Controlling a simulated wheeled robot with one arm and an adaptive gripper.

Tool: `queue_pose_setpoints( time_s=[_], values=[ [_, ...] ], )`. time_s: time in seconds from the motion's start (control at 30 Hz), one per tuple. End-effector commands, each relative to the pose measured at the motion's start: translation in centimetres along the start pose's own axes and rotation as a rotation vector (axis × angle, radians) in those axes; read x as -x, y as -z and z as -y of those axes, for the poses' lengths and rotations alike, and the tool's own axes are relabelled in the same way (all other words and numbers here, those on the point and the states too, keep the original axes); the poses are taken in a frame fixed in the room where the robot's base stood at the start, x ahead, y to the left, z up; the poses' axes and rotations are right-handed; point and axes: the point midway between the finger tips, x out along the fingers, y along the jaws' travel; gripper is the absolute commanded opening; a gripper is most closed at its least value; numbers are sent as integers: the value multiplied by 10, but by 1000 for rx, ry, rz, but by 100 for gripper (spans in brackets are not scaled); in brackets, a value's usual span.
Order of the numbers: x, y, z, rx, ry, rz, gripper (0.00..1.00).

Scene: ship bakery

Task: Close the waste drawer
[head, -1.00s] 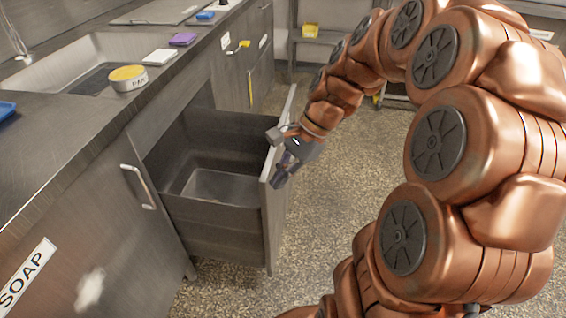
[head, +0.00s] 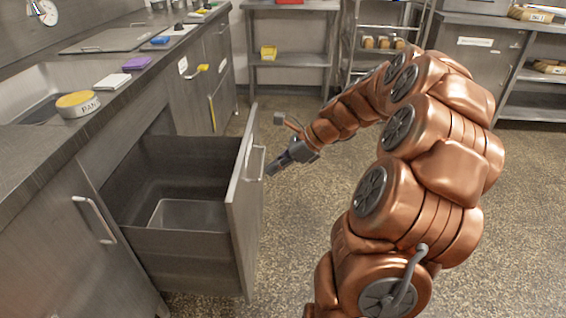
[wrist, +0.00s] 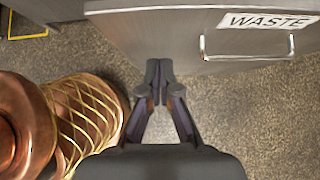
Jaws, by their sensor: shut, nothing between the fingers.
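The waste drawer stands pulled out from the counter, its front panel (head: 243,205) well away from the cabinet. Its open inside, with a grey bin (head: 188,214), shows in the head view. The drawer handle (head: 259,163) is on the outer face. In the wrist view the front panel (wrist: 150,32) carries a WASTE label (wrist: 268,21) above the handle (wrist: 247,55). My gripper (head: 271,171) is shut and empty, on the outer side of the front panel near the handle. Its fingertips (wrist: 159,69) appear beside the panel's edge; I cannot tell whether they touch it.
A cupboard door with a handle (head: 95,219) is left of the drawer. The counter bears a yellow-topped PAN tin (head: 78,105), a purple sponge (head: 136,64) and a white block (head: 113,81). Shelving (head: 290,62) stands at the back. The speckled floor (head: 320,220) right of the drawer is clear.

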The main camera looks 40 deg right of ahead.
Motion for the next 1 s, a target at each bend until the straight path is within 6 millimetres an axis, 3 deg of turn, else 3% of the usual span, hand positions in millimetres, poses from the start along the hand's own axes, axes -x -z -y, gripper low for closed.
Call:
queue_pose_setpoints(
  time_s=[0.2,0.4,1.0],
  values=[
    [-41,1,-2,1,-6,1,0],
    [-58,-17,-1,3,-2,-1,0],
    [-67,-28,0,0,-1,-1,0]
  ],
)
